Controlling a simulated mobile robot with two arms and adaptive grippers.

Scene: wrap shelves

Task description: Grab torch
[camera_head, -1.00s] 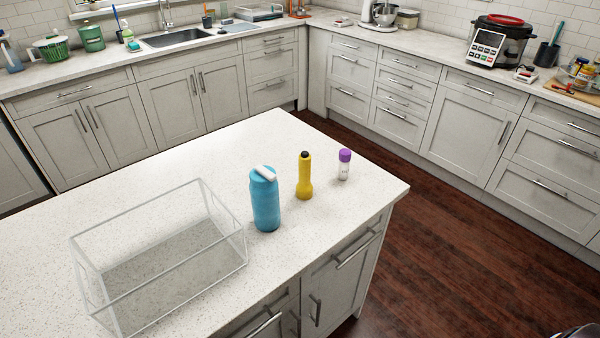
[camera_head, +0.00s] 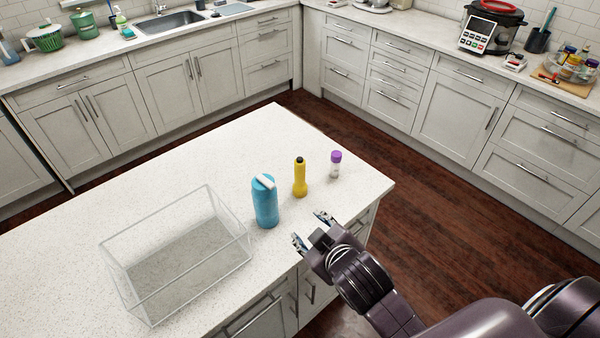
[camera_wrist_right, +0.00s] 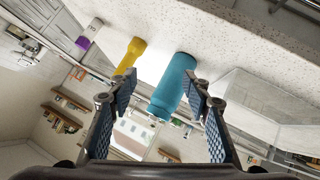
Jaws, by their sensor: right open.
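The yellow torch (camera_head: 300,178) stands upright on the island counter, between a blue bottle (camera_head: 265,202) and a small purple-capped jar (camera_head: 335,164). My right gripper (camera_head: 311,230) is open and empty at the island's near edge, in front of the torch and bottle and apart from both. In the right wrist view, the blue bottle (camera_wrist_right: 174,88) shows between my open fingers (camera_wrist_right: 158,110). The torch (camera_wrist_right: 130,56) is left of it there, its end partly behind the left finger. My left gripper is not in view.
A clear open box (camera_head: 178,262) stands on the island counter (camera_head: 130,210) left of the bottle. The counter behind the three upright items is clear. Wall counters with a sink (camera_head: 170,22) and a cooker (camera_head: 492,25) lie beyond a strip of floor.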

